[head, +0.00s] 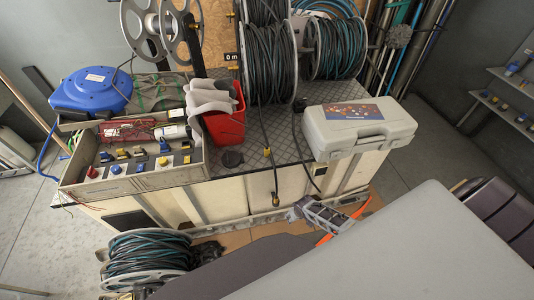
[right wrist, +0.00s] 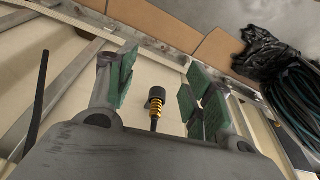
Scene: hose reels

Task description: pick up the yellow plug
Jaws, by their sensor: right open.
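The yellow plug (right wrist: 156,98) shows in the right wrist view as a small ribbed gold-yellow piece with a black tip, on a dark cable. In the head view it (head: 276,200) hangs at the end of a cable over the bench's pale front. My right gripper (right wrist: 157,88) is open, its green-padded fingers on either side of the plug in the picture; no contact shows. In the head view my right gripper (head: 299,211) is low by the bench front, just right of the plug. My left gripper is not in view.
The bench (head: 236,176) carries hose reels (head: 270,65), a grey case (head: 357,127), a red bin (head: 226,125) and a tray of switches (head: 173,178). Another dark cable (right wrist: 36,105) hangs nearby. A hose reel (head: 147,255) and black plastic (right wrist: 274,50) lie low beside the bench.

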